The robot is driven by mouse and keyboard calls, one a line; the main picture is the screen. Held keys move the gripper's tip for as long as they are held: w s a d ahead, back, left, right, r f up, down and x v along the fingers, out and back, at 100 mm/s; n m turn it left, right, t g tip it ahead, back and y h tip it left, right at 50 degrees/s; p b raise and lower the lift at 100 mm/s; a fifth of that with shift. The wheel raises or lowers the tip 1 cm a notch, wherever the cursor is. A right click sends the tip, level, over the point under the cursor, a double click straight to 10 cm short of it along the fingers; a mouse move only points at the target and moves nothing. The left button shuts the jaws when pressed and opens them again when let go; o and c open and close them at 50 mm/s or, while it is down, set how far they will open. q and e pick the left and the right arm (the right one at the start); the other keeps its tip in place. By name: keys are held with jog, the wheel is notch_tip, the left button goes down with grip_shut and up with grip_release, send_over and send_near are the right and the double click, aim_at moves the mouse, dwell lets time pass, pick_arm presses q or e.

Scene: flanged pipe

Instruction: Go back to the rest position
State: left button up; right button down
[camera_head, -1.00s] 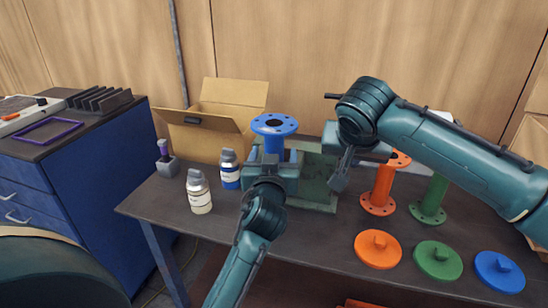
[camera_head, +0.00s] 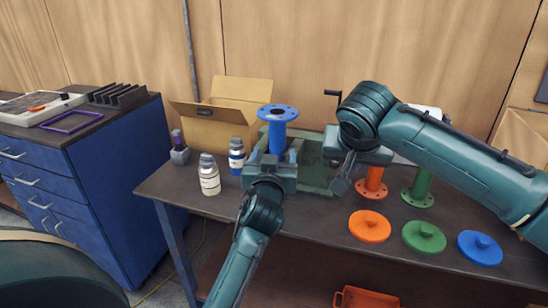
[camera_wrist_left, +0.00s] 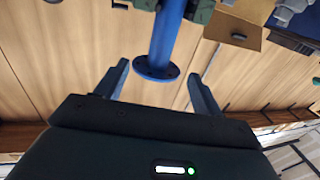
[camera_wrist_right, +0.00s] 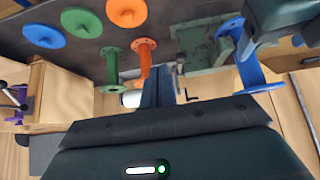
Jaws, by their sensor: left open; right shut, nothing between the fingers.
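The blue flanged pipe (camera_head: 278,114) stands upright by the green vise (camera_head: 318,172) on the workbench. In the left wrist view the pipe's flange (camera_wrist_left: 157,68) shows beyond and between the two fingertips. My left gripper (camera_head: 275,158) is open and empty in front of the pipe, its fingers apart from it in the left wrist view (camera_wrist_left: 158,82). My right gripper (camera_head: 340,186) is shut and empty in front of the orange and green pipes. Its closed fingers show in the right wrist view (camera_wrist_right: 158,84). The pipe's lower part is hidden behind my left gripper in the head view.
An orange pipe (camera_head: 371,184) and a green pipe (camera_head: 418,190) stand at the right. Orange (camera_head: 369,226), green (camera_head: 424,237) and blue (camera_head: 480,248) discs lie in front. Two bottles (camera_head: 209,176) (camera_head: 236,158) and a cardboard box (camera_head: 212,125) stand left. A blue cabinet (camera_head: 115,165) is beside the bench.

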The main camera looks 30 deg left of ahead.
pick_arm(q)
jog(key=shift+s, duration=0.1)
pick_arm(e)
jog(key=shift+s, duration=0.1)
